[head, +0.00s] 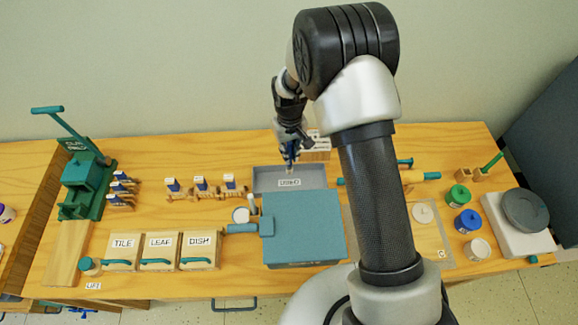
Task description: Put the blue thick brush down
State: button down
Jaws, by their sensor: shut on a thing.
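My gripper (290,148) is at the upper middle, above the back part of the table, and points down. It is shut on the blue thick brush (291,156), which shows only as a small blue piece with a pale lower end; the arm and fingers hide much of it. The brush is over a shallow grey tray (266,183) with a small white label on its front. I cannot tell whether the brush tip touches the tray floor.
A teal lidded box (305,235) stands directly in front of the tray. Several blue-and-white brushes (201,187) rest on wooden holders to the left. Boxes labelled TILE (122,251), LEAF and DISH stand front left. Paint jars (466,220) stand at the right.

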jog(key=shift+f+b, duration=0.4)
jog(key=shift+f, duration=3.1)
jog(key=shift+f, duration=0.1)
jog(key=c, duration=1.7)
grip_release()
jog(key=shift+o, duration=0.2)
